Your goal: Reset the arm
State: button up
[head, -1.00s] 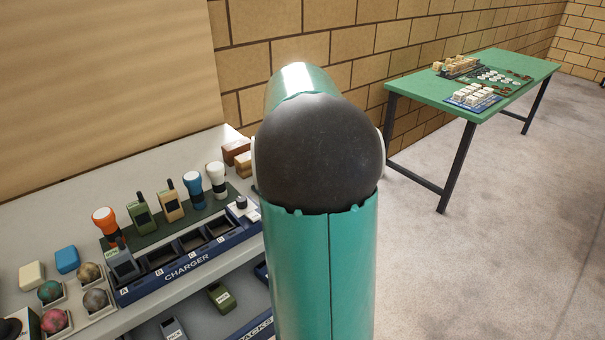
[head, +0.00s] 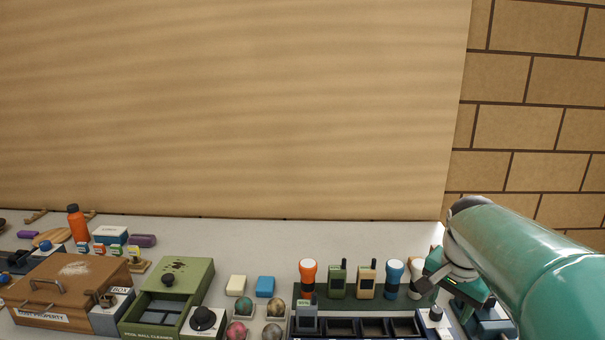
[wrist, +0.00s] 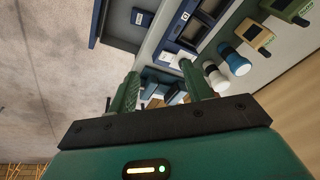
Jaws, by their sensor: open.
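My arm (head: 540,255) comes in from the lower right of the head view and bends down over the right end of the bench. My gripper (wrist: 160,92) shows in the wrist view with its two green fingers apart and nothing between them. Beyond the fingers are the bench edge and small blue and white items. In the head view the fingertips are hard to make out against the things behind them. A blue flashlight (head: 394,276) and a white flashlight (head: 416,272) stand just left of my gripper, and the white one is partly covered.
The bench (head: 330,236) holds a charger (head: 360,312), an orange flashlight (head: 308,272), radios (head: 338,282), a green box (head: 187,272), balls in trays (head: 274,308) and a brown wooden box (head: 70,285). A plain board and brick wall (head: 530,110) rise behind. Bare floor (wrist: 60,70) shows in the wrist view.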

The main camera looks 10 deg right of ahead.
jog(key=s+a+f+n+t+y, duration=0.1)
jog(key=s+a+n, duration=0.4)
jog(key=a, duration=0.5)
jog(key=s+a+n+t, duration=0.2)
jog(key=s+a+n, duration=0.2)
jog(key=a+n, duration=0.3)
jog(key=a, duration=0.3)
jog(key=shift+s+a+f+y, duration=0.35)
jog(key=shift+a+f+y, duration=0.05)
jog(key=shift+c, duration=0.4)
